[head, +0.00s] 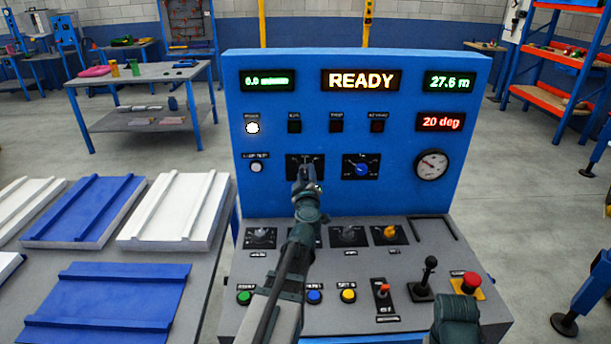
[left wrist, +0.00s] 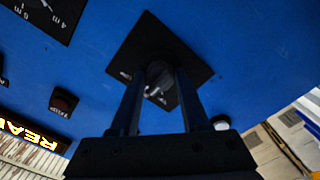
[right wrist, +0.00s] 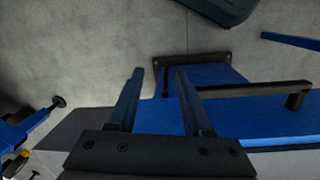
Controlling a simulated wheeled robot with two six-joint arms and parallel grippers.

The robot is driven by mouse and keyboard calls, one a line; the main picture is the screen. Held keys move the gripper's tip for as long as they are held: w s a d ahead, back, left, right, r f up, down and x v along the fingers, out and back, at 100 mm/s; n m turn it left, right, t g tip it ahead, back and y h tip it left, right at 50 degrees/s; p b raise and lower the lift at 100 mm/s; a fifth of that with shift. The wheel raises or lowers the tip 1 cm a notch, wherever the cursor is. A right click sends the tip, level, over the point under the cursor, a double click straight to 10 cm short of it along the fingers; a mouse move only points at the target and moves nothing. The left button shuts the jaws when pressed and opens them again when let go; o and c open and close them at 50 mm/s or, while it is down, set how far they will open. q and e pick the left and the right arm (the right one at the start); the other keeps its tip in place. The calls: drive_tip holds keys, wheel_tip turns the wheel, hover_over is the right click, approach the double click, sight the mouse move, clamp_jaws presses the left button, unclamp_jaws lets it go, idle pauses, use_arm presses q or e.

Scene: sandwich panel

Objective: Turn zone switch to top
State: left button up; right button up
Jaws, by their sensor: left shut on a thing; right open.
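The zone switch, a dark rotary knob with a light pointer on a square black plate (head: 292,160), is on the upright blue panel. My left gripper (head: 306,183) reaches up to it from below and hides most of the knob and its markings. In the left wrist view the knob (left wrist: 159,84) sits between the two fingers of the left gripper (left wrist: 159,75), which is shut on it. The exact pointer direction is hard to read. My right gripper (right wrist: 153,78) is open and empty in the right wrist view, away from the switch.
A second dial with a blue knob (head: 361,170) sits just right of the switch, and a round gauge (head: 431,165) further right. The lower desk has several knobs, buttons, a black joystick (head: 427,275) and a red emergency button (head: 470,280). The display (head: 360,80) reads READY.

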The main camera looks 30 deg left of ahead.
use_arm(q)
clamp_jaws()
drive_tip(key=n, duration=0.4)
drive_tip(key=shift+n, duration=2.6)
drive_tip(key=o, duration=1)
unclamp_jaws()
